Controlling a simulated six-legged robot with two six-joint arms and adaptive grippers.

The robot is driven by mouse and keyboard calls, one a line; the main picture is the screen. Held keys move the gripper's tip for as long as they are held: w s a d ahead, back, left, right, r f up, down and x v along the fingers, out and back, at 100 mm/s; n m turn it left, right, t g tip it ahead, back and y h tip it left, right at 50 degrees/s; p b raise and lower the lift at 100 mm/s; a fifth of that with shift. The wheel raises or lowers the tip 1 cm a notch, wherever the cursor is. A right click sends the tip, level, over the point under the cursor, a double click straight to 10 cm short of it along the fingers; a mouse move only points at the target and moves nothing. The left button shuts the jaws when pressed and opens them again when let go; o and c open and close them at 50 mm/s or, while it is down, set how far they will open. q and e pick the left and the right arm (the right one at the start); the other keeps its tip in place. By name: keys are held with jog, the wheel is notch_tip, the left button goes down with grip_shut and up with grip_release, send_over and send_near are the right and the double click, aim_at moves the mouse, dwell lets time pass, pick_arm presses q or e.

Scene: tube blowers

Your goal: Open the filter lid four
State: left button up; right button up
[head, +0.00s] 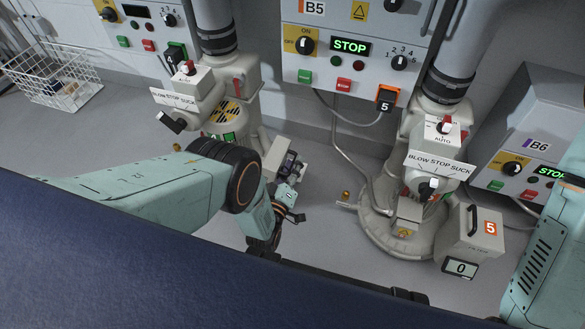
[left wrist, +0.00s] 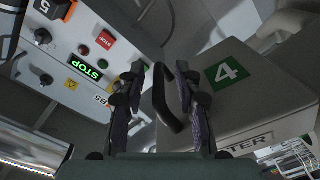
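The filter box four (left wrist: 260,85) fills the right of the left wrist view, pale grey with a green "4" label (left wrist: 227,72). Its black lid handle (left wrist: 168,100) lies between the fingers of my left gripper (left wrist: 160,105) in that view. The fingers are apart, with gaps beside the handle; I cannot tell how deep it sits between them. In the head view my left gripper (head: 286,197) is at the middle, beside a grey box part, and my arm hides most of the filter. The lid looks closed. My right gripper is not clearly seen.
Blower five (head: 395,215) stands to the right, with its filter box (head: 470,238) labelled orange 5. Control panel B5 (head: 350,50) is on the wall and panel B6 (head: 530,140) is at the right. A wire basket (head: 55,80) stands at the far left.

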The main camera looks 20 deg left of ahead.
pick_arm(q)
jog(key=shift+w, duration=0.1)
jog(key=shift+c, duration=0.4)
grip_shut()
jog(key=shift+d, duration=0.1)
